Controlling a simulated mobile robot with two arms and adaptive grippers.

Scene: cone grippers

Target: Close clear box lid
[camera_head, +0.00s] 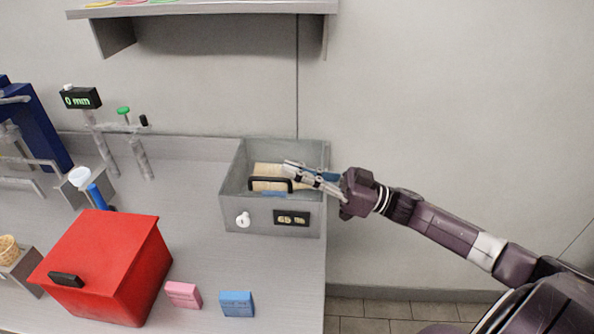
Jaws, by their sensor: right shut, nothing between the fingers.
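The clear box (232,212) appears as a grey, see-through-looking box at the back right corner of the counter. Its top looks open or clear; I cannot tell which. Inside or under its top I see a tan block with a black handle (270,184) and some blue parts. A small display and a white knob are on its front. My right gripper (290,167) is shut and empty, reaching in from the right over the box's right side. Whether its fingertips touch the box or the handle is unclear. My left gripper is not in view.
A red box (110,250) with a black handle stands at the front left. A pink block (183,294) and a blue block (237,304) lie beside it. Metal posts with a display (81,98) stand at the back left. A shelf (215,8) hangs above. The counter's middle is clear.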

